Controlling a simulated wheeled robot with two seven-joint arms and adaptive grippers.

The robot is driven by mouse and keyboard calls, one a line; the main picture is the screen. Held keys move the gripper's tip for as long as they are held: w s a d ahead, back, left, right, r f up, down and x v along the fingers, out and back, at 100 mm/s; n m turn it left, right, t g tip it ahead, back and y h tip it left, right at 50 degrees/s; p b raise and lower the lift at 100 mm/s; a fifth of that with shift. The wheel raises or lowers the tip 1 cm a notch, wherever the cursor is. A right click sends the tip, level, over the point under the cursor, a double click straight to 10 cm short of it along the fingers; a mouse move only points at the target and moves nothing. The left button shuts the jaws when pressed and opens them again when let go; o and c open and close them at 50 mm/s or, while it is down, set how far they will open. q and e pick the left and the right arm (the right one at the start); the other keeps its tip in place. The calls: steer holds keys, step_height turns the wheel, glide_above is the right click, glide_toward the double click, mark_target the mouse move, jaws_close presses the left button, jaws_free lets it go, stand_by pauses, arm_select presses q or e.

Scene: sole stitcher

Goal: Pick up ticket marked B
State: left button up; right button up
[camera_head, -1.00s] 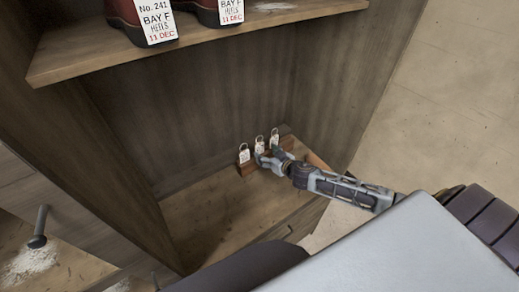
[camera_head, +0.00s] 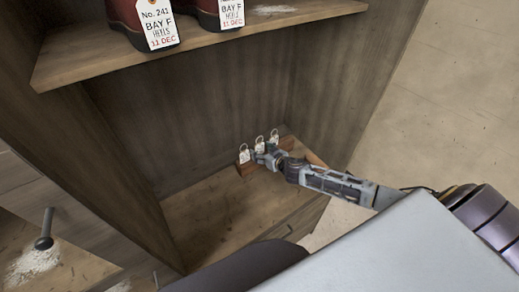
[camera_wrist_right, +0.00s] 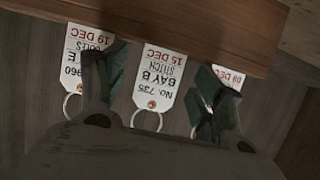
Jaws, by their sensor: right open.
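Three white tickets with metal rings stand along a wooden block (camera_head: 246,169) on the lower shelf. The middle ticket (camera_wrist_right: 158,78) reads No. 735, BAY B, STITCH, 15 DEC in the right wrist view, where it appears upside down; it also shows in the head view (camera_head: 259,144). My right gripper (camera_wrist_right: 160,92) is open, with one finger on each side of this ticket. I cannot tell whether the fingers touch it. The left ticket (camera_wrist_right: 82,50) ends its bay line in E and is partly behind a finger. The right ticket (camera_wrist_right: 229,77) is mostly hidden by the other finger. My left gripper is out of view.
The lower shelf (camera_head: 205,215) in front is bare. A dark-handled tool (camera_head: 44,236) stands by white powder at left.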

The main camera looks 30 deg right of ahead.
steer(key=shift+w+a+f, duration=0.1)
steer(key=shift+w+f, duration=0.05)
steer(key=shift+w, duration=0.2)
stand_by(0.3)
steer(key=c, duration=0.8)
